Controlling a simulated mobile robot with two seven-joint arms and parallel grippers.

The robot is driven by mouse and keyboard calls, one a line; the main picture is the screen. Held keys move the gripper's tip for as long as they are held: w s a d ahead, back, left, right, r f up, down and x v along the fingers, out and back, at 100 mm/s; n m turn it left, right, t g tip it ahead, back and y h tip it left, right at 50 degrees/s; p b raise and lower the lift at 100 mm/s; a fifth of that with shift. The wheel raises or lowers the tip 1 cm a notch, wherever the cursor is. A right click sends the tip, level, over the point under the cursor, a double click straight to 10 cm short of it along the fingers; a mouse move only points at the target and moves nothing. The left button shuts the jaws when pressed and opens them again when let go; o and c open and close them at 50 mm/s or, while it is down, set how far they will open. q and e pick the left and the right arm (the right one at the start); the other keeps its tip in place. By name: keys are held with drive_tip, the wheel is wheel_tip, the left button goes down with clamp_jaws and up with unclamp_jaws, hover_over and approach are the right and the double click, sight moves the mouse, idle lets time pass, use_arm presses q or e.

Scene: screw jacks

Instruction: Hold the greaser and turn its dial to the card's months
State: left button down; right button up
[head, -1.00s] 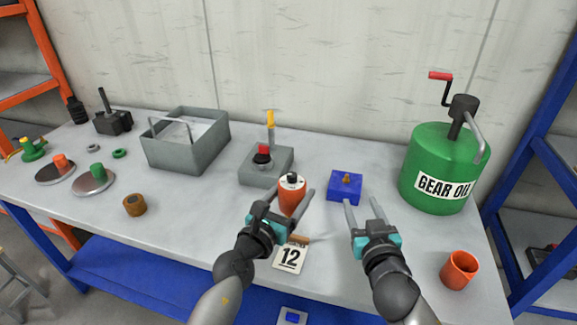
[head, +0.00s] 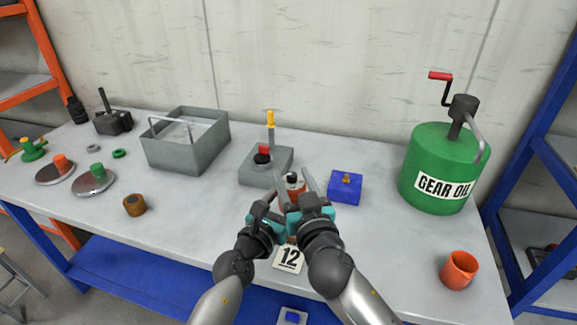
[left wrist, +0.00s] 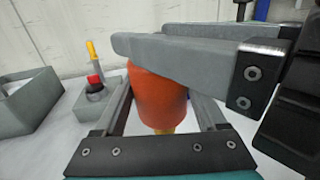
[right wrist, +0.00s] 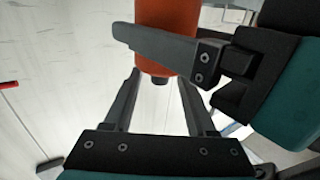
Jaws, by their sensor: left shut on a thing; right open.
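The greaser (head: 293,190) is an orange cylinder with a pale dial and dark knob on top. My left gripper (head: 281,200) is shut around its body. The left wrist view shows the orange body (left wrist: 158,98) between the fingers, with a yellow tip below. My right gripper (head: 294,178) is open at the greaser's top. In the right wrist view the dark knob (right wrist: 160,79) shows between its fingertips, with the orange body (right wrist: 168,18) beyond. The dial's marks are too small to read. The card (head: 289,259) reads 12 and lies in front of the grippers.
Behind the greaser is a grey block (head: 265,167) with a red-and-black knob and yellow-topped post. A blue block (head: 345,187) sits close right of my right gripper. A green oil drum (head: 437,170) and orange cup (head: 459,270) stand farther right, a grey bin (head: 187,148) left.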

sight(291, 172)
drive_tip(key=shift+x, duration=2.2)
clamp_jaws()
